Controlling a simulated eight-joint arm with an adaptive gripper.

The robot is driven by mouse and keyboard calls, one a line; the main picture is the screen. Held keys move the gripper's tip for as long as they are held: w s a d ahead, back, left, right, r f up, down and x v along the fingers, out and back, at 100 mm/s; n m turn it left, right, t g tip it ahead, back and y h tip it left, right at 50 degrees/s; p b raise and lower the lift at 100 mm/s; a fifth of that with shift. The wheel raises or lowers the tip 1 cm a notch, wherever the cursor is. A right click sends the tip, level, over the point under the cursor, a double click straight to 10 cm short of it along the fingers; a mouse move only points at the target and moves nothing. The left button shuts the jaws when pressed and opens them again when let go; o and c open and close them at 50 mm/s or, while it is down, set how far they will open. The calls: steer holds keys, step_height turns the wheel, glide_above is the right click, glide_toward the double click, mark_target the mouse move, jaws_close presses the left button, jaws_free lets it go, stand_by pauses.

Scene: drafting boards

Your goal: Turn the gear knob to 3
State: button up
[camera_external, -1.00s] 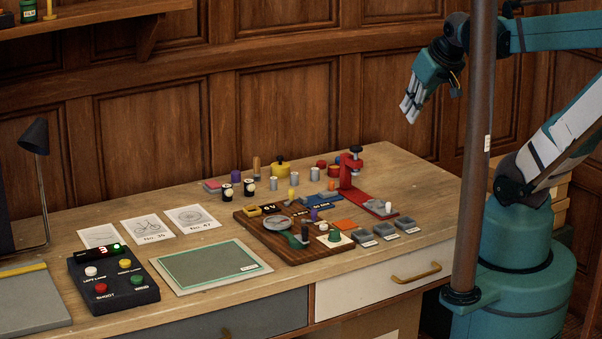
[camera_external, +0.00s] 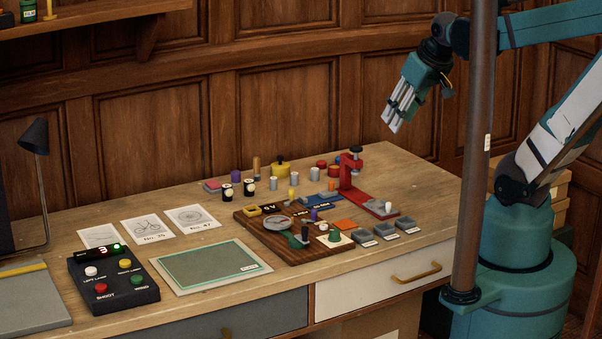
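A green knob (camera_external: 335,236) stands on a small white plate (camera_external: 346,241) at the front right of the brown wooden board (camera_external: 275,241). It looks like the gear knob, but its marks are too small to read, so I cannot tell its setting. My gripper (camera_external: 392,125) is in the air above the back right of the desk, far from the knob. Its pale fingers point down and to the left. They hold nothing that I can see, and how far apart they are is unclear.
A green crank with a black handle (camera_external: 304,234) is left of the knob. A tall red press (camera_external: 350,172) stands behind, with grey trays (camera_external: 383,234) to the right. A vertical pole (camera_external: 480,140) stands before my arm.

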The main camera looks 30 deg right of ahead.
steer(key=w+a+f+n+g, duration=0.25)
steer(key=a+f+n, duration=0.4)
steer(key=a, duration=0.45)
steer(key=n+g+p, duration=0.1)
steer(key=n+g, duration=0.3)
steer(key=n, duration=0.1)
glide_above(335, 230)
step_height(335, 230, down, 10)
steer(key=shift+w, duration=0.1)
steer(key=shift+f+n, duration=0.15)
steer(key=shift+n, duration=0.1)
steer(key=shift+f+b, duration=0.9)
steer(key=shift+f, duration=3)
steer(key=shift+c, duration=0.7)
steer(key=c, duration=0.7)
